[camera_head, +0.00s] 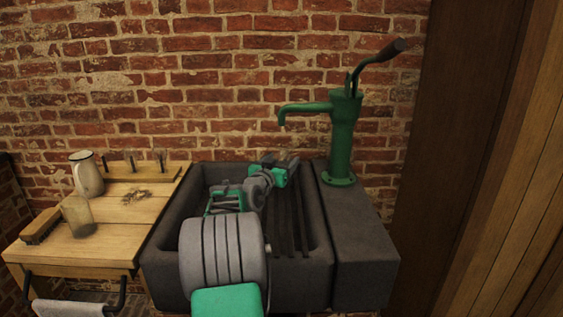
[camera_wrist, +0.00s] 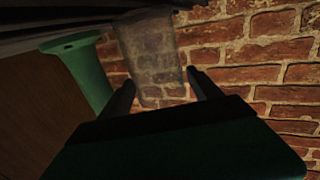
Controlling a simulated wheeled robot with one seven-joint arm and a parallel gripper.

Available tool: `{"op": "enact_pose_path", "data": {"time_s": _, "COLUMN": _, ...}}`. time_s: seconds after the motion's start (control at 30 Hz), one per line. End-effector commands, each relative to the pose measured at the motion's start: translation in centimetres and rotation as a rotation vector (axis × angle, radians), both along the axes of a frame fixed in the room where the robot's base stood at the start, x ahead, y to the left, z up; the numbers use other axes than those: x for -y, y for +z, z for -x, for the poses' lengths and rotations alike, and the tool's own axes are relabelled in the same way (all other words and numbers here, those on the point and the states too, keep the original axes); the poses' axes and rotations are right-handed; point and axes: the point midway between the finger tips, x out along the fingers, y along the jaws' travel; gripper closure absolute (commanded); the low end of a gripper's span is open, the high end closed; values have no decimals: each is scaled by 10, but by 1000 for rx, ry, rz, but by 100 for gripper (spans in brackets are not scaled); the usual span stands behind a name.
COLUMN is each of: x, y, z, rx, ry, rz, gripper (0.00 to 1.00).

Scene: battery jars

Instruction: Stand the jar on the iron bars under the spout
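A clear glass jar (camera_wrist: 152,55) shows between the two fingers of my gripper (camera_wrist: 162,76) in the wrist view, which looks upside down. In the head view my gripper (camera_head: 287,168) is over the back of the sink, below the green spout (camera_head: 283,113), and the arm hides most of the jar. The iron bars (camera_head: 300,222) run along the sink's right part.
The green pump (camera_head: 342,135) stands on the stone block right of the sink (camera_head: 324,268). On the wooden board (camera_head: 105,250) at left are another glass jar (camera_head: 77,215), a white jug (camera_head: 86,174) and a brush (camera_head: 40,227). A brick wall (camera_head: 220,90) closes the back.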

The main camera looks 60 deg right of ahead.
Motion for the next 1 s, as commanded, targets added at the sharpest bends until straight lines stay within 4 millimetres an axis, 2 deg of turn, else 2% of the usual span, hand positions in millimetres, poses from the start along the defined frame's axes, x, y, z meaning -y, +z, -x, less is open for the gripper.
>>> {"op": "enact_pose_path", "data": {"time_s": 0.1, "x": 0, "y": 0, "z": 0, "rx": 0, "ry": 0, "rz": 0, "gripper": 18}}
{"op": "enact_pose_path", "data": {"time_s": 0.3, "x": 0, "y": 1, "z": 0, "rx": 0, "ry": 0, "rz": 0, "gripper": 18}}
{"op": "enact_pose_path", "data": {"time_s": 0.4, "x": 0, "y": 7, "z": 0, "rx": 0, "ry": 0, "rz": 0, "gripper": 18}}
{"op": "enact_pose_path", "data": {"time_s": 0.57, "x": -32, "y": 4, "z": 1, "rx": 0, "ry": 3, "rz": 0, "gripper": 18}}
{"op": "enact_pose_path", "data": {"time_s": 0.8, "x": -94, "y": 3, "z": 6, "rx": 0, "ry": 4, "rz": 0, "gripper": 18}}
{"op": "enact_pose_path", "data": {"time_s": 0.9, "x": -110, "y": 3, "z": 8, "rx": 0, "ry": 2, "rz": 0, "gripper": 18}}
{"op": "enact_pose_path", "data": {"time_s": 1.0, "x": -118, "y": 3, "z": 9, "rx": 0, "ry": 1, "rz": 0, "gripper": 18}}
